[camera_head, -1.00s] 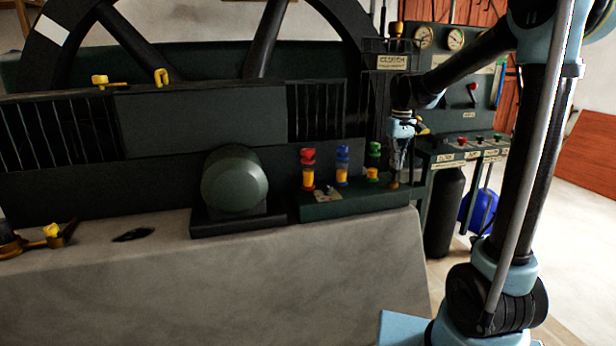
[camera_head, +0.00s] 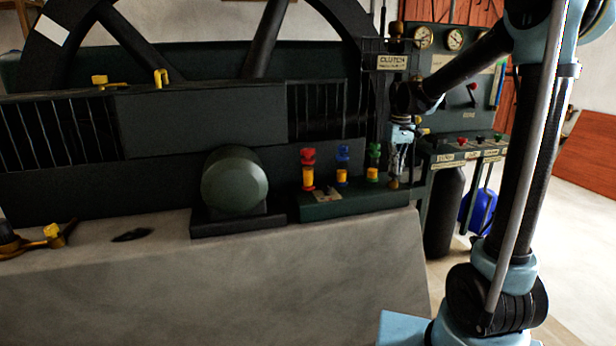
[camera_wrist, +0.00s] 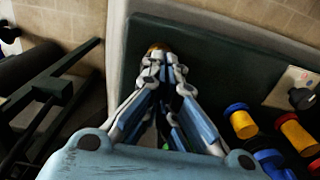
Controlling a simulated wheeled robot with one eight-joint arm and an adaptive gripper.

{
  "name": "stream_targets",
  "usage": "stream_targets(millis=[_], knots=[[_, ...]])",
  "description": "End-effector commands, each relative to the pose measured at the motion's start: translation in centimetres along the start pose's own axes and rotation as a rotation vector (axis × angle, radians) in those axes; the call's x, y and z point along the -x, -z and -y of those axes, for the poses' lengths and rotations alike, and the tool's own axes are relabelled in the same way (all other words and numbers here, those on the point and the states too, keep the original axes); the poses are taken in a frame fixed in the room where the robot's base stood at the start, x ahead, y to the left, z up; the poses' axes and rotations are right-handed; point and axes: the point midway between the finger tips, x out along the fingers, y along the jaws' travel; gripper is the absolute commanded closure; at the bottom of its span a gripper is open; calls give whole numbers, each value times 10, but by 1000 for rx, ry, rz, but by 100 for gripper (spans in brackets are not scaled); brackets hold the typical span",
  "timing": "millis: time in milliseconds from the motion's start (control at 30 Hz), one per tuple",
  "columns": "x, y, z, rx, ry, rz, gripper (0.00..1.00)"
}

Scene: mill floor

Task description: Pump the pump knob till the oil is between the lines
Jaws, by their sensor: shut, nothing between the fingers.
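A small brass knob (camera_head: 393,184), which looks like the pump knob, stands at the right end of the dark green base plate (camera_head: 330,209). My gripper (camera_head: 397,172) points down right above it, with its fingers shut and empty. In the wrist view the brass top (camera_wrist: 158,46) shows just past my closed fingertips (camera_wrist: 163,60); I cannot tell whether they touch it. Three oilers, red (camera_head: 308,170), blue (camera_head: 342,165) and green (camera_head: 374,163), stand left of my gripper. No oil level or lines can be made out.
A rounded green housing (camera_head: 235,180) stands left of the plate on the stone plinth (camera_head: 215,275). The clutch sign (camera_head: 392,62) and a large flywheel (camera_head: 265,40) are behind. A gauge panel (camera_head: 462,70) with levers stands to the right.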

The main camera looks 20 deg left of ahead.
Motion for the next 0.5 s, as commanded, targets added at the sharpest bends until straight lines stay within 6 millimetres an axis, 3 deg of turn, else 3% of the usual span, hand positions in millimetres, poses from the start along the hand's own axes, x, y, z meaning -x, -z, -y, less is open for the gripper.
stream_targets(millis=[500], knots=[[29, 0, 0, 0, 0, 0, 100]])
